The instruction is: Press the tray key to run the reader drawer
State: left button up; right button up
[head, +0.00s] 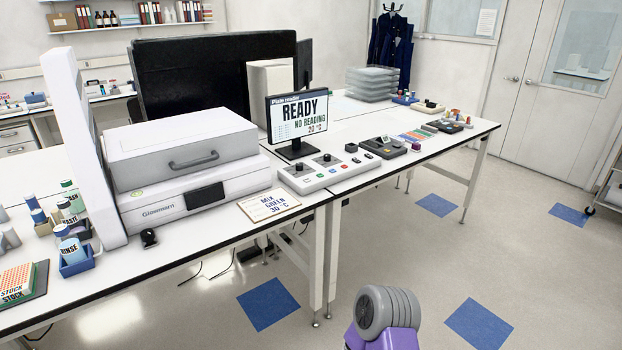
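The plate reader (183,150) is a white box on the bench at left centre, with a grey handle (193,162) on its upper front and a small dark panel below. No drawer sticks out of it. The control panel (320,177) lies to its right at the bench's front edge, with dark knobs and several small keys. The key labels are too small to read, so I cannot tell which is the tray key. The monitor (298,118) behind it reads "READY", "NO READING", "20 °C". Neither of my grippers is in view.
A card (268,205) reading "MIX GREEN 30 °C" lies left of the control panel. A tall white panel (75,130) and a blue holder with a "RINSE" bottle (71,250) stand left of the reader. A dark device (383,147) sits right of the control panel. Floor in front is clear.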

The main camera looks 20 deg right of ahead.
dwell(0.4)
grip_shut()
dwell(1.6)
